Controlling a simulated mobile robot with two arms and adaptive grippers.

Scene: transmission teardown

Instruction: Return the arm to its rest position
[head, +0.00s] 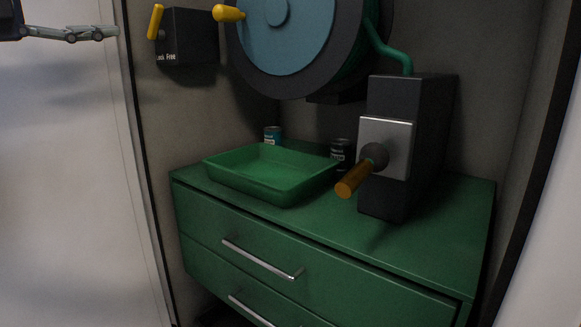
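My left gripper (106,32) comes in at the upper left edge of the head view, high in front of the pale wall panel. I see it side-on, with its grey linkage fingers pointing right. Whether its fingers are open or shut does not show, and I see nothing held in it. It is apart from the dark box with the yellow lever (187,38) to its right. My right gripper is not in view.
A green cabinet (420,245) holds a green tray (255,190), two small cans (272,136) (342,153) and a dark box (395,95) with an orange-handled lever (354,180). A large blue-faced wheel (285,50) with a yellow handle hangs above. The left panel area is clear.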

